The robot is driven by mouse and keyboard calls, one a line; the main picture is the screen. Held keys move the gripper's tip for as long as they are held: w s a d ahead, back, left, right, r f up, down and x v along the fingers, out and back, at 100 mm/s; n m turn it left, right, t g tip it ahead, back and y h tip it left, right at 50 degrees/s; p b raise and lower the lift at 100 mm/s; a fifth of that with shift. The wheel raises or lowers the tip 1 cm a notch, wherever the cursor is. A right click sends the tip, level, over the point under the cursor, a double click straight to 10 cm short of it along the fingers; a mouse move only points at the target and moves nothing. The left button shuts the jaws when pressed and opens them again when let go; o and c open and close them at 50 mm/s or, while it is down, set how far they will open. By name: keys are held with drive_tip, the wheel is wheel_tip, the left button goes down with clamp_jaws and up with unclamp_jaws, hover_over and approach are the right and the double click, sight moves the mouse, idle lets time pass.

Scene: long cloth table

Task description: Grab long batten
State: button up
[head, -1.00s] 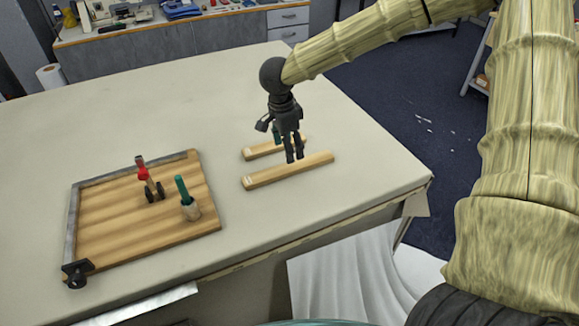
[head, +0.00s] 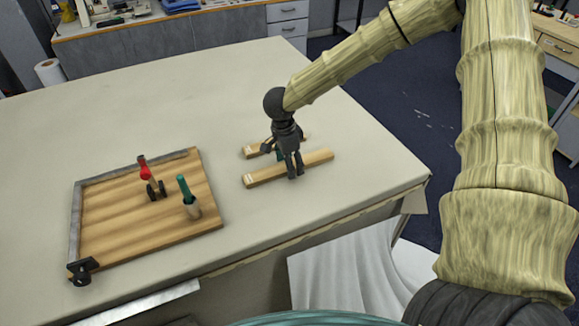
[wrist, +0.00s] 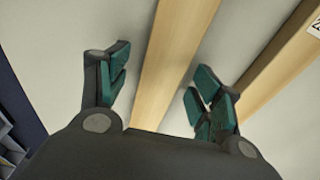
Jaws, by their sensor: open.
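The long batten (head: 318,160) is a pale wooden bar lying on the cloth table, with a light label near its left end. My gripper (head: 288,166) is low over its middle, pointing down, and hides part of it. In the wrist view, my gripper (wrist: 158,75) is open, with a teal-padded finger on each side of a batten (wrist: 178,50), which I take to be the long one. Pale gaps show between the fingers and the wood. I cannot tell how far down the fingers reach.
A shorter batten (head: 254,150) lies just behind, nearly parallel; it shows at right in the wrist view (wrist: 290,50), close to a finger. A wooden board (head: 125,226) with a metal edge, a red-topped tool (head: 145,173) and a green-handled tool (head: 184,188) lies left. The table (head: 130,115) behind is clear.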

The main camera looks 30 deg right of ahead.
drive_tip(key=shift+w, duration=0.1)
drive_tip(key=c, duration=1)
drive_tip(key=shift+c, duration=1)
drive_tip(key=shift+r, duration=0.1)
